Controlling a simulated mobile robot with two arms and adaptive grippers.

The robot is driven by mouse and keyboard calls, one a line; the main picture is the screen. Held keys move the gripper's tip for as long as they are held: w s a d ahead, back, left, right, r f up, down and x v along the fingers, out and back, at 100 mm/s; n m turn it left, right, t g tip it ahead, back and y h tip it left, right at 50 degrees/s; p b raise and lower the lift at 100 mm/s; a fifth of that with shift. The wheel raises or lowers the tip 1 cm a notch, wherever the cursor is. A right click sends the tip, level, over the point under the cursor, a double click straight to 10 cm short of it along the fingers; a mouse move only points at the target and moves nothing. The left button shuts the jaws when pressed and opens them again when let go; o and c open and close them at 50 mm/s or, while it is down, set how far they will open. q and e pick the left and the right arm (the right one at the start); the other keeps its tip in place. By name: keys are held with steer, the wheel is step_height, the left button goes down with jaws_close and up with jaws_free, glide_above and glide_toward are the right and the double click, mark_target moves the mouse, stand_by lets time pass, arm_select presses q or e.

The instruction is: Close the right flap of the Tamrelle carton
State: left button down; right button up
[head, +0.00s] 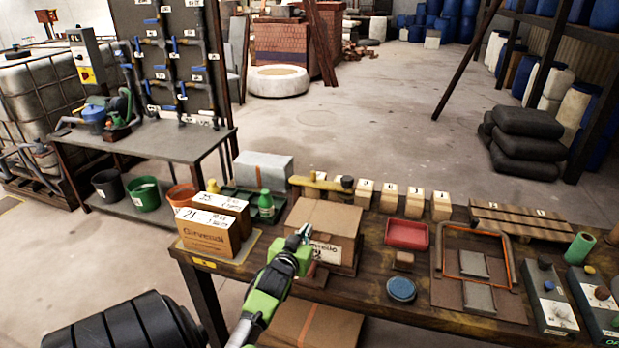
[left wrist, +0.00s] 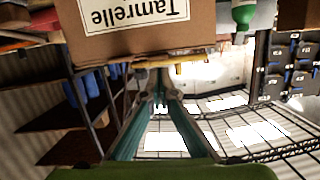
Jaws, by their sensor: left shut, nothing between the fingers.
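The Tamrelle carton (head: 338,222) stands on the wooden workbench, brown with a white label on its front. Its top looks mostly flat in the head view; I cannot make out whether the right flap is up or down. In the left wrist view the carton (left wrist: 150,42) fills the top middle, its label upside down. My left gripper (head: 304,232) is shut and empty, in front of the carton's label side and hiding part of it. Its fingers (left wrist: 160,106) come together just off the carton in the wrist view; contact cannot be told. My right gripper is not in view.
Left of the carton stand Corvendi-like boxes (head: 208,238) and a green bottle (head: 266,205). To its right are a red tray (head: 407,235), a blue round lid (head: 401,289) and an orange-edged frame (head: 474,229). Small numbered blocks (head: 389,197) stand behind. Another taped carton (head: 335,328) sits below the bench.

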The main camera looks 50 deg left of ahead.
arm_select(q)
steer(key=shift+a+f+n, duration=0.15)
steer(key=shift+f+n, duration=0.25)
steer(key=shift+f, duration=0.15)
steer(key=shift+s+f, duration=0.1)
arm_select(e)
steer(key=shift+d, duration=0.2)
arm_select(q)
step_height(320, 180, up, 5)
steer(key=p, duration=0.5)
steer(key=b+v, duration=0.3)
steer(key=v, duration=0.6)
steer(key=shift+s+d+f, duration=0.25)
steer(key=shift+s+f, duration=0.05)
steer(key=shift+s, duration=0.1)
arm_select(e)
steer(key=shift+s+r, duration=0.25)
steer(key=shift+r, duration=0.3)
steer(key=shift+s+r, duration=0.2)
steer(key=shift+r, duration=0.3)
